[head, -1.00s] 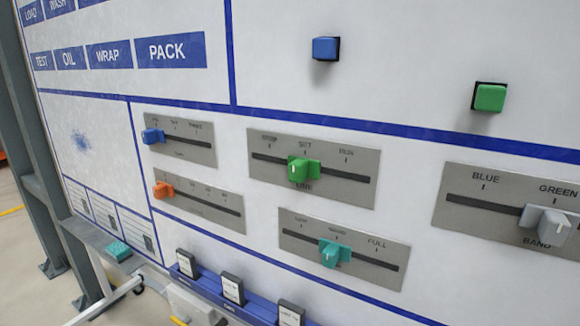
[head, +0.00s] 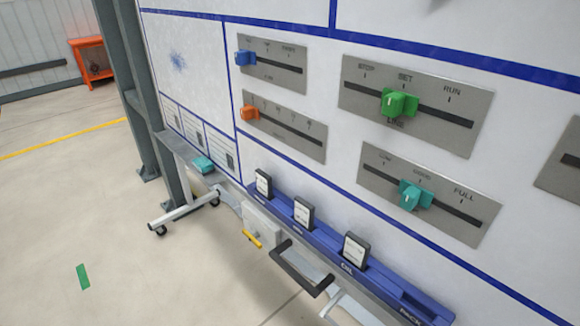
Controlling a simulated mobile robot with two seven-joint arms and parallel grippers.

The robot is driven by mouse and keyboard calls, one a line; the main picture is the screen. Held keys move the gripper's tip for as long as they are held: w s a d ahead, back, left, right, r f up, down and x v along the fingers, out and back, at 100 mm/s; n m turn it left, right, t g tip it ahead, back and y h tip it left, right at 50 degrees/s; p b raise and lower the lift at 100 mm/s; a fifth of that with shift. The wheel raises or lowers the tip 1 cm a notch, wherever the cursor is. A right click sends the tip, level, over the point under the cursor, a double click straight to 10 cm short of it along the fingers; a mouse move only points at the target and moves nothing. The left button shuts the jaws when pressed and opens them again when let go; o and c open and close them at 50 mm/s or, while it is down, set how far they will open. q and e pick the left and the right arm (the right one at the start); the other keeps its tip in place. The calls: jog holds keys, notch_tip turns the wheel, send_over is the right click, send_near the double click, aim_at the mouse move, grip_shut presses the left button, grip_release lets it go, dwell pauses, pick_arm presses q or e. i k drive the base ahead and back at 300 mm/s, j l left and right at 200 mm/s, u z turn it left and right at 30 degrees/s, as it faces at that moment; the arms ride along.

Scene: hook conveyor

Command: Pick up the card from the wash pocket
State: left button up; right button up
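Three white cards with dark frames stand upright in a blue pocket rail (head: 330,243) along the foot of the board. They are a left card (head: 264,183), a middle card (head: 303,213) and a right card (head: 354,251). The print on the cards is too small to read. The label below the right card seems to read OIL, and the rail's right end seems to read PACK, with no card standing there. I cannot read which pocket is marked wash. Neither of my grippers can be made out in the view.
Slider panels with a blue knob (head: 245,58), orange knob (head: 250,113), green knob (head: 399,103) and teal knob (head: 411,196) are on the board. A pale box (head: 262,224) and a dark bracket-like piece (head: 300,270) sit below the rail. The floor at left is largely clear.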

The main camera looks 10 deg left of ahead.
aim_at(263, 181)
jog(key=k, duration=0.5)
jog(key=i+j, duration=0.15)
jog(key=j, duration=0.25)
jog(key=i+j, duration=0.1)
jog(key=j, duration=0.3)
jog(key=i+j, duration=0.15)
jog(key=j, duration=0.25)
jog(key=i+j, duration=0.15)
jog(key=j, duration=0.25)
jog(key=i+j+z, duration=0.1)
jog(key=j, duration=0.3)
jog(key=i+j, duration=0.15)
jog(key=j, duration=0.3)
jog(key=i+j, duration=0.1)
jog(key=j, duration=0.3)
jog(key=i+j, duration=0.15)
jog(key=j, duration=0.25)
